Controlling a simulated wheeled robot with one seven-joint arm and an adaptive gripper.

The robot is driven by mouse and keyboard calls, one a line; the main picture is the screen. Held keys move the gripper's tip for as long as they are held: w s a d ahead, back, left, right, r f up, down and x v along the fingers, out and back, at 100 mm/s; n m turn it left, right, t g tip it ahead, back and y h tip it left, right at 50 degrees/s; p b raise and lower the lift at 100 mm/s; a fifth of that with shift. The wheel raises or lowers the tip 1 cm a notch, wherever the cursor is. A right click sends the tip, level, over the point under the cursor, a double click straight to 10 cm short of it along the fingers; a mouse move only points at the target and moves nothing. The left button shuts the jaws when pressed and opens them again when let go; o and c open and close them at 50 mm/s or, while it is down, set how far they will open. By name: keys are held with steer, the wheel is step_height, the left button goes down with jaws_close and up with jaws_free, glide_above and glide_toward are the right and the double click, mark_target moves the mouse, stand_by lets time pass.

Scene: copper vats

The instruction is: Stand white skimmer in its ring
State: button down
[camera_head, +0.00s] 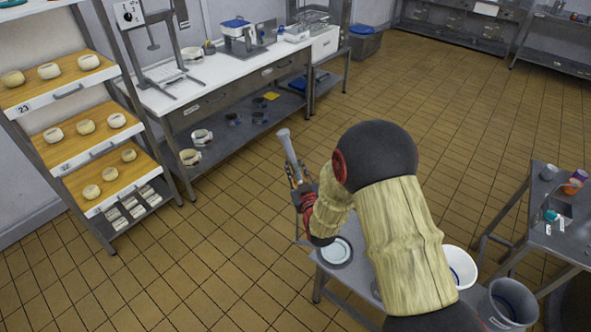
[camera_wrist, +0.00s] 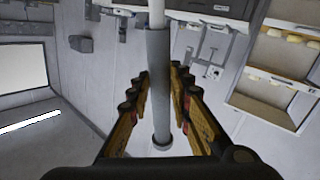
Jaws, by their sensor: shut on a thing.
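My gripper (camera_head: 303,185) is out over the floor left of my arm, beside the small grey table (camera_head: 325,271). In the wrist view my gripper (camera_wrist: 160,112) has its fingers on both sides of a long rod with a grey sleeve, the skimmer (camera_wrist: 158,70), and is shut on it. In the head view the skimmer (camera_head: 287,148) shows as a pale, tilted handle rising above the fingers. Its skimming end is not clearly visible. A round pale piece with a dark rim (camera_head: 337,250) lies on the small table; I cannot tell whether it is the ring.
A white bucket (camera_head: 460,268) and a grey bin (camera_head: 513,302) stand at the lower right. A side table (camera_head: 565,236) with small jars is at the right edge. A cheese rack (camera_head: 85,125) and long workbench (camera_head: 215,85) stand at left. The middle floor is clear.

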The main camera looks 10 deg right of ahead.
steer(key=c, duration=1.7)
jaws_free()
steer(key=shift+o, duration=0.8)
steer(key=shift+s, duration=0.15)
steer(key=s, duration=1.1)
steer(key=shift+s+r, duration=0.35)
